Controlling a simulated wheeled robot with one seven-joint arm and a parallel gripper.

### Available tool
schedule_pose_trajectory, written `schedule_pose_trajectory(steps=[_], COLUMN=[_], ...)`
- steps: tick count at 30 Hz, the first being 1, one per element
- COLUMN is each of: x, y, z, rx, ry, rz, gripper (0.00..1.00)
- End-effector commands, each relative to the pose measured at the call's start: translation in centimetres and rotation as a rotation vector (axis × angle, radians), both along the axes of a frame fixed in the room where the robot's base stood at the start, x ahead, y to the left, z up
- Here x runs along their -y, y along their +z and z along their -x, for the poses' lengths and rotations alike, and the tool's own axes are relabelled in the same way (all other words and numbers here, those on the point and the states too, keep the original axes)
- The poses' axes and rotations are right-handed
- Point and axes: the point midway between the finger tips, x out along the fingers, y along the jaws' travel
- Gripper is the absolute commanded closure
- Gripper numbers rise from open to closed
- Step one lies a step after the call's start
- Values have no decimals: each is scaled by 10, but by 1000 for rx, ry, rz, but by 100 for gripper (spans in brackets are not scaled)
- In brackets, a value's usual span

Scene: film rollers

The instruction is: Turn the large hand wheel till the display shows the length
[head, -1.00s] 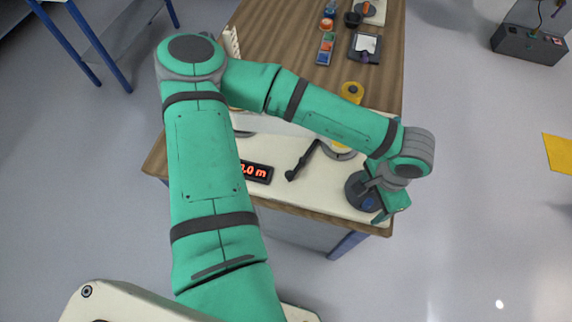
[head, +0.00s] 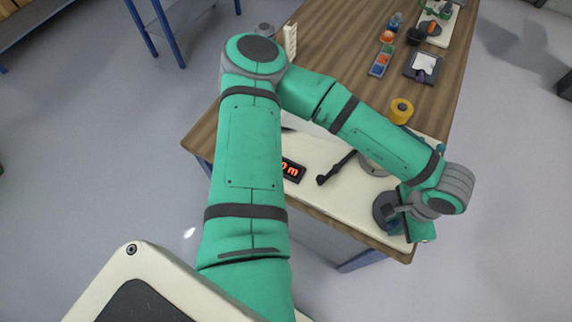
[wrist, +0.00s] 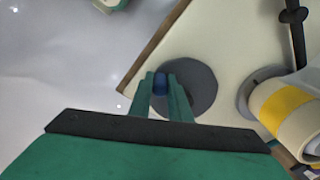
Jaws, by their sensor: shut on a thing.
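The large hand wheel (head: 382,207) is a dark grey disc lying flat at the near right corner of the cream panel. It shows more fully in the wrist view (wrist: 197,85). Its blue knob (wrist: 161,83) stands near the rim. My gripper (wrist: 162,88) is shut on the knob, one finger on each side. The display (head: 292,169) is a black box with red characters left of the wheel. My arm covers its left part; "0m" is readable, and the full length cannot be read.
A black crank lever (head: 336,168) lies between display and wheel. A yellow-banded roller (wrist: 285,105) is right of the wheel in the wrist view. Floor right of the bench is clear.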

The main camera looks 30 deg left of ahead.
Motion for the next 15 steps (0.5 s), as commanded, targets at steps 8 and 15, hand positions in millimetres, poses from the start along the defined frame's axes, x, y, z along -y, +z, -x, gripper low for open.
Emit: schedule_pose_trajectory(steps=[8, 15], x=[0, 8], y=[0, 0], z=[1, -1], rx=[-1, 0], ry=[0, -3], rz=[1, 1], gripper=[94, 94])
